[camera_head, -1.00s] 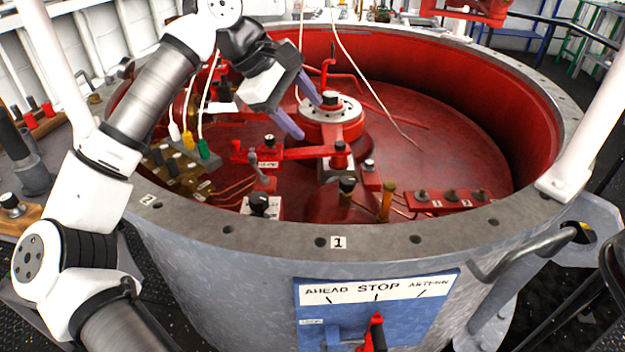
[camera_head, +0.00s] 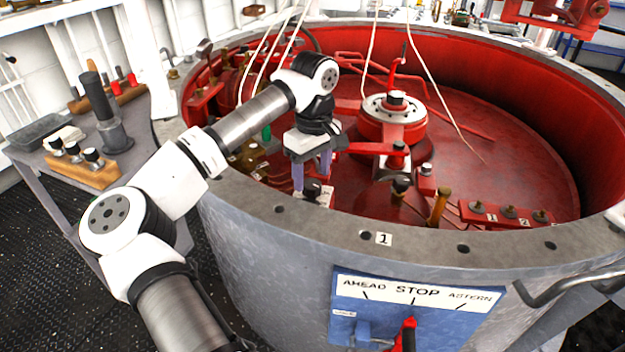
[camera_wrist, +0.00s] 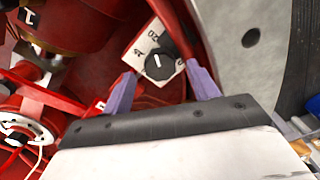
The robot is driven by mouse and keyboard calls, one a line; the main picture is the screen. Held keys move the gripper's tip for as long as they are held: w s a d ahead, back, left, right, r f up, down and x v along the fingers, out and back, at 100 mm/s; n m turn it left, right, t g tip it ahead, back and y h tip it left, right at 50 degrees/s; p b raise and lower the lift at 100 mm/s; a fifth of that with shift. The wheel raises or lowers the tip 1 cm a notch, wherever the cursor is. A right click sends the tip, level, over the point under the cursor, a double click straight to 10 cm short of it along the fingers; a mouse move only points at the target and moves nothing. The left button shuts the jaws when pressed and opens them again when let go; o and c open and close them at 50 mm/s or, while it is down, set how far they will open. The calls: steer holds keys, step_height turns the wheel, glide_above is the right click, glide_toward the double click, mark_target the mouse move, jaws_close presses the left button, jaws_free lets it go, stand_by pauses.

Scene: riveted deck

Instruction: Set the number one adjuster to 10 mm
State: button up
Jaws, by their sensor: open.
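A black knob (camera_wrist: 160,64) with a white pointer line sits on a white plate with numbers around it in the wrist view. The pointer points to the upper left in that picture; the digits are tilted and only partly readable. The same knob (camera_head: 311,188) shows inside the red-lined drum in the head view. I cannot tell from its markings that it is the number one adjuster. My gripper (camera_head: 312,178) is open above the knob, pointing down. In the wrist view its purple fingers (camera_wrist: 160,72) stand to either side of the knob, apart from it.
The drum's grey rim (camera_head: 330,228) runs close in front, with a "1" label (camera_head: 383,239). A red strip (camera_head: 508,217) with several small knobs lies to the right. Red pipework and a round fitting (camera_head: 394,108) stand behind. A blue AHEAD/STOP/ASTERN panel (camera_head: 412,300) is on the drum's outside.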

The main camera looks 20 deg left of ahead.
mark_target(312, 188)
steer(key=shift+f, duration=1.4)
steer(key=shift+c, duration=0.3)
steer(key=c, duration=0.9)
